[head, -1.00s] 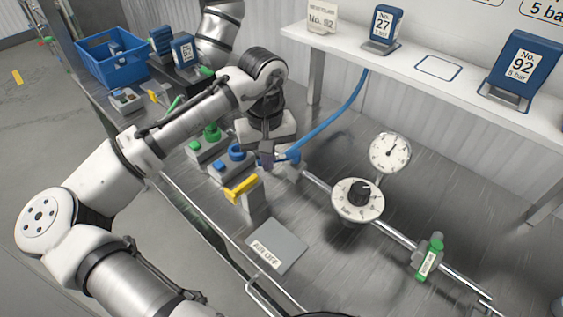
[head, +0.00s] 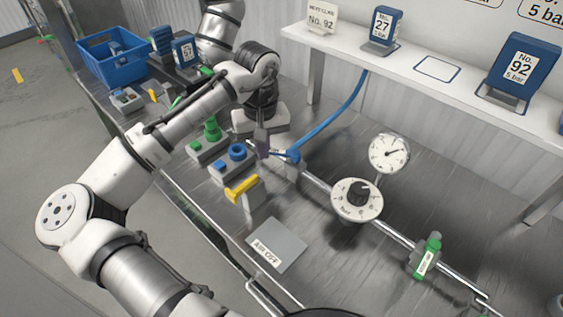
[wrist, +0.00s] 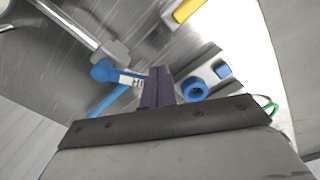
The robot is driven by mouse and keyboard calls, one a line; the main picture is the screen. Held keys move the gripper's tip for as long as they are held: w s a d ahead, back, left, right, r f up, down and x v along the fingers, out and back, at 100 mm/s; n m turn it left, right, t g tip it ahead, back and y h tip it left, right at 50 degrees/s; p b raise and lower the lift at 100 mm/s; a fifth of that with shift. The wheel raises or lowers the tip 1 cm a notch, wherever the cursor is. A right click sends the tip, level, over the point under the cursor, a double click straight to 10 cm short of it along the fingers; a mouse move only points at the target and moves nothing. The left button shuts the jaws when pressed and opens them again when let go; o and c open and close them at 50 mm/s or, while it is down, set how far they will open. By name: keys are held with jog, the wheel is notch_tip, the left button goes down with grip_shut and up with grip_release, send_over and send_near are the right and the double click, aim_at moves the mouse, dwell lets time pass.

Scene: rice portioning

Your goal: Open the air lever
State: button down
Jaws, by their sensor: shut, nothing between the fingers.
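A blue lever (head: 293,156) with a white label sits at the left end of the metal pipe in the head view. It also shows in the wrist view (wrist: 103,71), with its label pointing toward my fingers. The label's text is too small to read. My gripper (head: 262,148) is shut and empty, with its dark fingers right beside the labelled end of the lever. In the wrist view the fingers (wrist: 158,82) are together next to that label; I cannot tell whether they touch it. A grey plate (head: 290,243) marked AIR OFF lies in front.
A yellow handle (head: 242,188) stands on a grey post close to the gripper. A round dial (head: 340,212), a gauge (head: 389,153) and a green lever (head: 427,257) are along the pipe. A blue hose (head: 340,115) rises behind. Boxes with blue and green knobs (head: 237,151) stand left.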

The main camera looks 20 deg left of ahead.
jog(key=shift+w+a+p, duration=0.2)
jog(key=shift+w, duration=0.35)
jog(key=shift+w+a+p, duration=0.2)
jog(key=shift+w, duration=0.3)
jog(key=shift+w+a+r+p, duration=0.15)
jog(key=shift+r+p, duration=1.25)
jog(key=shift+r, duration=0.35)
jog(key=shift+w+a+r+p, duration=0.1)
jog(key=shift+r+p, duration=1.25)
jog(key=shift+r, duration=0.4)
